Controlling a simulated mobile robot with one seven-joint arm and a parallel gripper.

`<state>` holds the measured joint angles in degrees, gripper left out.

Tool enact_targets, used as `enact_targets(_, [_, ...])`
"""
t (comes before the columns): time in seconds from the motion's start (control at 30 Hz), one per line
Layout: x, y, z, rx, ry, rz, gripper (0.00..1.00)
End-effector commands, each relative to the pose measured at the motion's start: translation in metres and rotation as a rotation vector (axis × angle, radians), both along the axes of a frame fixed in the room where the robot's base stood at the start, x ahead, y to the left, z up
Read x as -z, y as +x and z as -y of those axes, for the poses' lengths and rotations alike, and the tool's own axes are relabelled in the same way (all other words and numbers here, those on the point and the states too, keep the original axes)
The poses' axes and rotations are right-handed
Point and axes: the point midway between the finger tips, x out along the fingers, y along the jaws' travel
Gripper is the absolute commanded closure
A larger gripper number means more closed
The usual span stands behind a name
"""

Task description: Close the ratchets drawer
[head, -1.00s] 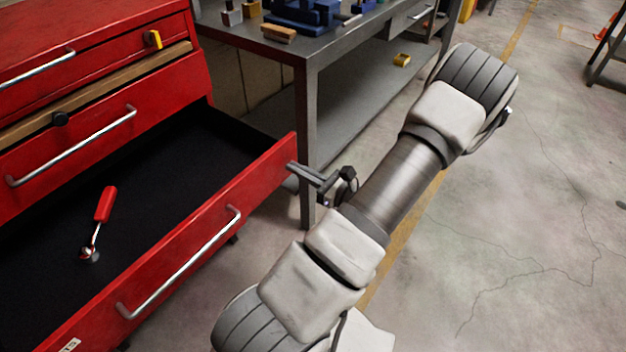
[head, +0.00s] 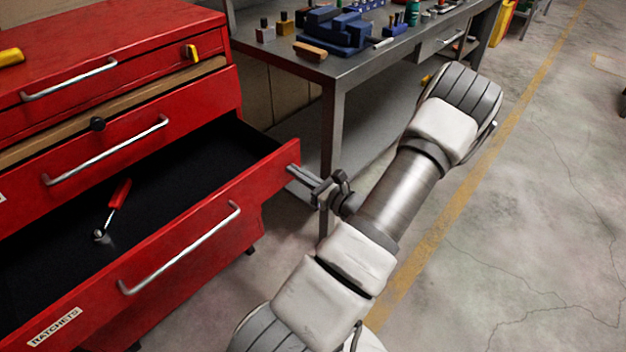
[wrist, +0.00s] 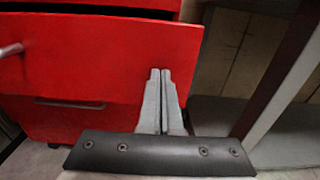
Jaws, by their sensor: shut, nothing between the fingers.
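The ratchets drawer (head: 215,230) is a red drawer of the red tool chest, pulled well out, with a silver bar handle and a "RATCHETS" label at its lower left. A ratchet (head: 114,205) with a red grip lies on its black floor. My gripper (head: 294,172) is shut and empty, with its fingertips at the right end of the drawer front. In the wrist view the shut fingertips (wrist: 160,72) overlap the red drawer front (wrist: 100,60) near its right edge. I cannot tell whether they touch it.
Other drawers (head: 120,130) of the chest sit above. A grey metal workbench (head: 345,75) with tools and blocks stands right of the chest; its leg (head: 333,130) is just behind my gripper. Open concrete floor (head: 500,220) lies to the right.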

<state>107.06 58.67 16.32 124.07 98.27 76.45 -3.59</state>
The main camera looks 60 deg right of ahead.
Motion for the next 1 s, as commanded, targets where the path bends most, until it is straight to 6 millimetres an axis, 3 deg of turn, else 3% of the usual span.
enact_targets(0.03, [-0.002, 0.017, 0.002, -0.008, -0.001, 0.002, 1.00])
enact_targets(0.3, [-0.001, 0.090, 0.023, -0.007, -0.001, 0.002, 1.00])
enact_targets(0.6, [0.000, 0.162, 0.044, -0.005, -0.002, 0.003, 1.00])
enact_targets(0.8, [0.000, 0.194, 0.054, -0.002, -0.001, 0.002, 1.00])
enact_targets(1.0, [0.000, 0.211, 0.060, -0.001, 0.000, 0.001, 1.00])
